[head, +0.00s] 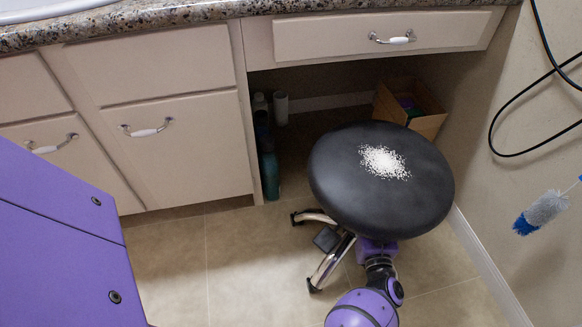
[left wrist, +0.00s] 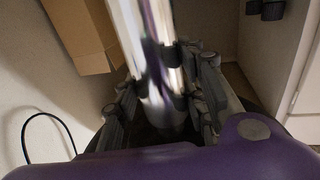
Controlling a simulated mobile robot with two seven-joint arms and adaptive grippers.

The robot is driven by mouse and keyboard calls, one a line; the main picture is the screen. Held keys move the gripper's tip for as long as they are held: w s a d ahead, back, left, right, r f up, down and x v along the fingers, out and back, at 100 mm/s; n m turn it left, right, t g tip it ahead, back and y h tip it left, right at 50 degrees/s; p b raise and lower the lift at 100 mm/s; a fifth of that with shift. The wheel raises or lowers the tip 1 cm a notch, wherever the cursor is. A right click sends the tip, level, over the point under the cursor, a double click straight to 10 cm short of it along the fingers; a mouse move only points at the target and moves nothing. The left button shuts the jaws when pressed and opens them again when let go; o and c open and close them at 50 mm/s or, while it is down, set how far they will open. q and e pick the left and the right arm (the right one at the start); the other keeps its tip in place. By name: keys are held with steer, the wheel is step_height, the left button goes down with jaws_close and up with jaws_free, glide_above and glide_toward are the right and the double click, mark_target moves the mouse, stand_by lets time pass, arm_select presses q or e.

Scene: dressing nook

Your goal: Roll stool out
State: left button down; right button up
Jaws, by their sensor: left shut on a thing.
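The stool has a round black seat (head: 335,190) and chrome legs on casters, and stands partly in the knee space under the counter. A patch of small white bits (head: 384,162) lies on the seat. In the head view my left arm reaches under the seat's near edge, and the seat hides the fingers. In the left wrist view my left gripper (left wrist: 165,88) is shut on the stool's chrome post (left wrist: 130,30), with fingers on both sides of it. My right gripper is in neither view.
A wall with a black cord (head: 492,135) and a blue-white brush (head: 543,210) is at right. Tile floor (head: 240,255) is clear at front left.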

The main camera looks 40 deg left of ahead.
arm_select(q)
steer(key=shift+d+r, duration=0.1)
steer(key=shift+d, duration=0.05)
steer(key=c, duration=1.1)
jaws_free()
